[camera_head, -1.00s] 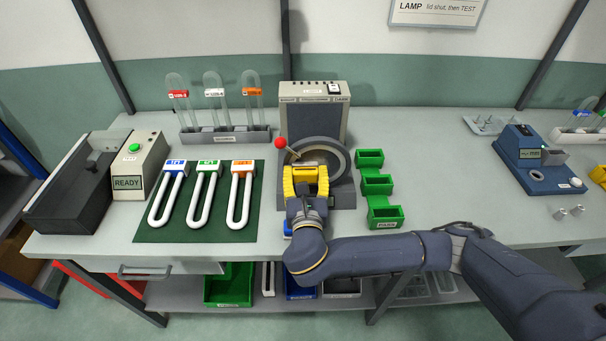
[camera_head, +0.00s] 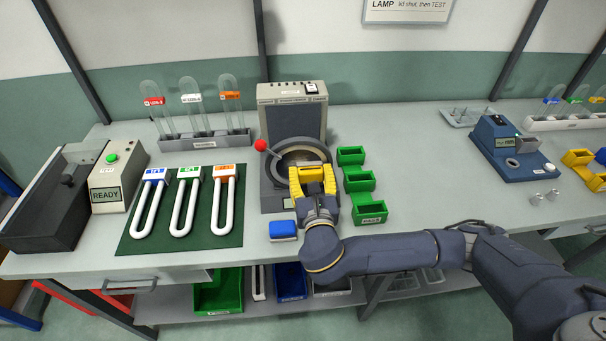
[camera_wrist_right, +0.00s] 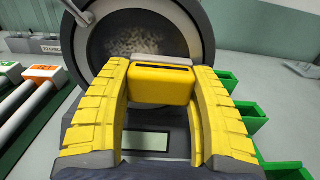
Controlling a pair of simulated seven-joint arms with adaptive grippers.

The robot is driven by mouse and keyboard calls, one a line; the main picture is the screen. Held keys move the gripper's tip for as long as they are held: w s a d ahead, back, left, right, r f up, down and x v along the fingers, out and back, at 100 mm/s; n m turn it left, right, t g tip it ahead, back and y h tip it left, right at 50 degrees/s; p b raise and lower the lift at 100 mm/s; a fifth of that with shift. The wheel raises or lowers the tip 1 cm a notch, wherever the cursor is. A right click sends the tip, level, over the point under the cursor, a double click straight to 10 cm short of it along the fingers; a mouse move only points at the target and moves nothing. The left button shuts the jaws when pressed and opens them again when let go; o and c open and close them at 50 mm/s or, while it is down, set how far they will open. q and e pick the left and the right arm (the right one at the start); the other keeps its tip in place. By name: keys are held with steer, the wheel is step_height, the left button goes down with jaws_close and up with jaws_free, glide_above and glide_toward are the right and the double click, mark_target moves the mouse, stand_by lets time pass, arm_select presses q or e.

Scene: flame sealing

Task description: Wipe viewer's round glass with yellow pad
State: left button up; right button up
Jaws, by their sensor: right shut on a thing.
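The viewer (camera_head: 292,122) is a grey box with a round glass (camera_head: 299,156) in a dark ring at its front. In the right wrist view the round glass (camera_wrist_right: 140,42) is dark with a pale speckled patch. My right gripper (camera_head: 312,172) is shut on the yellow pad (camera_wrist_right: 160,84), which has a grey strip on top and sits between the yellow fingers. The pad is in front of the ring's lower part; I cannot tell whether it touches the glass. It hides the glass's lower edge in the wrist view. My left gripper is out of view.
A red-knobbed lever (camera_head: 261,145) rises left of the ring. Green bins (camera_head: 358,181) stand close on the right. A blue-and-white block (camera_head: 283,230) lies in front. A green mat (camera_head: 222,240) with white U-shaped tubes is on the left. Bench space right of the bins is clear.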

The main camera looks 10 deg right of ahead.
mark_target(285, 167)
steer(key=shift+d, duration=0.65)
steer(key=shift+a, duration=0.15)
steer(key=shift+o, duration=0.2)
steer(key=shift+w+a, duration=0.15)
steer(key=shift+a, duration=1.6)
steer(key=shift+a, duration=1.85)
steer(key=shift+c, duration=0.2)
steer(key=shift+r, duration=0.5)
steer(key=shift+d, duration=3.75)
